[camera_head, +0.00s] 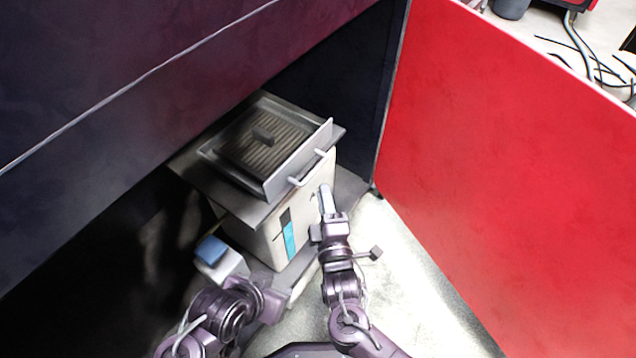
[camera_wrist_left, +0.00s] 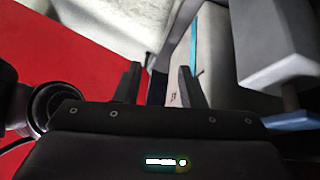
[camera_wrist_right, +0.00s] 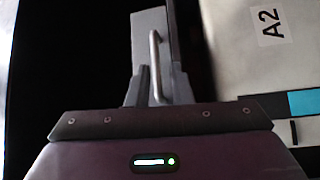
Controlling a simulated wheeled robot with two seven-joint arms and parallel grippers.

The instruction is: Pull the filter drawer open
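The handle also shows in the right wrist view (camera_wrist_right: 154,60), lined up between my fingers there; contact is not visible. My right gripper (camera_head: 325,192) is partly open, just in front of and below the handle. My left gripper (camera_head: 278,298) is low beside the cabinet's base; its fingers stand apart and empty in the left wrist view (camera_wrist_left: 158,85).
The cabinet (camera_head: 262,237) has a teal stripe and an "A2" label (camera_wrist_right: 269,27). A blue-topped block (camera_head: 210,250) stands at its left, near my left arm. A red panel (camera_head: 500,150) bounds the right, a dark wall the left.

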